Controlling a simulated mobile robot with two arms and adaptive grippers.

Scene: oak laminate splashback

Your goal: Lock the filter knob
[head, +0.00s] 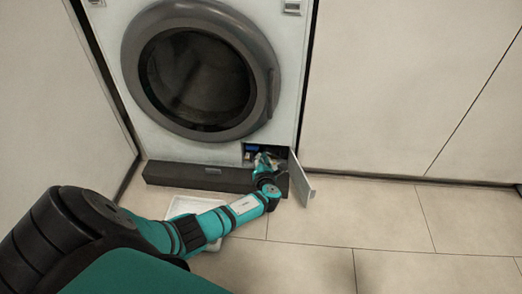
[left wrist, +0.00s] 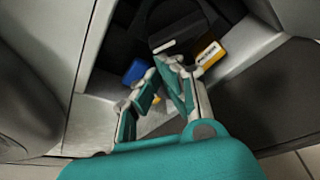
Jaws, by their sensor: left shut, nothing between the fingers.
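The filter knob (left wrist: 180,30) is a dark round part with a white mark, inside the open compartment at the washing machine's lower right. It shows in the left wrist view; in the head view I cannot make it out. My left gripper (left wrist: 168,78) is shut and empty, its fingertips just in front of the knob's lower edge. Whether they touch it I cannot tell. In the head view my left gripper (head: 262,158) is at the compartment's mouth. The compartment flap (head: 301,180) stands open to the right. My right gripper is not in view.
In the compartment, a blue piece (left wrist: 135,71) sits left of my fingers and a yellow label (left wrist: 209,54) right of them. A dark plinth (head: 200,175) runs below the washing machine (head: 110,60). A white tray (head: 184,208) lies on the floor, partly under my arm.

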